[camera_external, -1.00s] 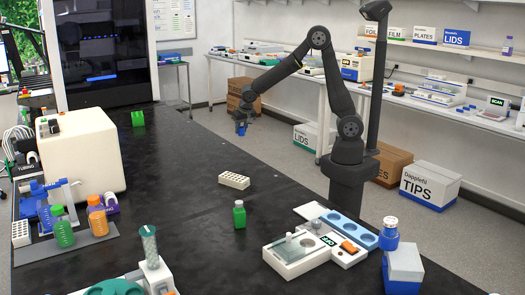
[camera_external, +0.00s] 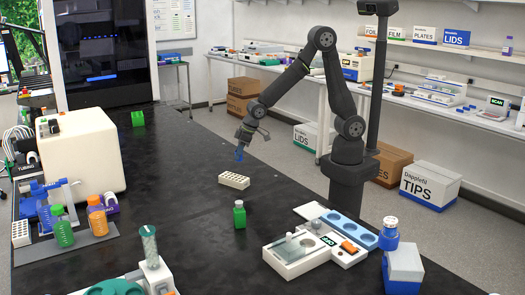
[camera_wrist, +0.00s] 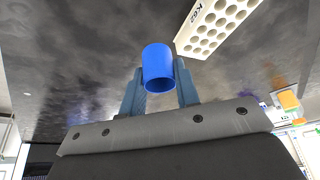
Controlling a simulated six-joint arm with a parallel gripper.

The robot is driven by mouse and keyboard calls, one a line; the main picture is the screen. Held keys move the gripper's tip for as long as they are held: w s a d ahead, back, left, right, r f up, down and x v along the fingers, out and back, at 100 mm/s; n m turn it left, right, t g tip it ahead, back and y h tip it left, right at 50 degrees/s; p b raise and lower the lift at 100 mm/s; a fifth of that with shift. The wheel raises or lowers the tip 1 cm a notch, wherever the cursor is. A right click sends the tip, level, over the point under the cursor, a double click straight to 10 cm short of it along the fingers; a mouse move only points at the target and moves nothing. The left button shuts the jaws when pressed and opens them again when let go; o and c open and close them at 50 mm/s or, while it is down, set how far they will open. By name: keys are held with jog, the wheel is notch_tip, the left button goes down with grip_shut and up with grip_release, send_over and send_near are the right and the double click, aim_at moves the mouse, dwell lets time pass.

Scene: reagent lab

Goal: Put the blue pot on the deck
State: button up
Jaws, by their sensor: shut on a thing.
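The blue pot (camera_wrist: 157,68) is a small, plain blue cylinder between the two fingers of my gripper (camera_wrist: 160,85) in the wrist view. The fingers are shut on its sides. In the external view my gripper (camera_external: 241,147) hangs above the black bench with the blue pot (camera_external: 239,155) at its tip, beyond the white rack. A white device with a light-blue strip of round wells (camera_external: 349,229) stands at the front right, well away from the pot. I cannot tell for certain which surface is the deck.
A white rack with holes (camera_external: 234,181) lies close to my gripper and also shows in the wrist view (camera_wrist: 217,25). A green bottle (camera_external: 240,215) stands nearer the front. A green block (camera_external: 138,118) sits far left. The bench's middle left is clear.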

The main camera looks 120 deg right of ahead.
jog(key=w+a+n, duration=0.1)
jog(key=a+n, duration=0.1)
jog(key=a, duration=0.2)
jog(key=w+a+f+n+y, duration=0.1)
jog(key=a+n, duration=0.1)
jog(key=a, duration=0.2)
jog(key=w+a+n+y, duration=0.1)
jog(key=w+a+n, duration=0.1)
jog(key=a, duration=0.3)
jog(key=shift+f+t, duration=0.2)
jog(key=shift+t, duration=0.1)
jog(key=shift+d, duration=0.1)
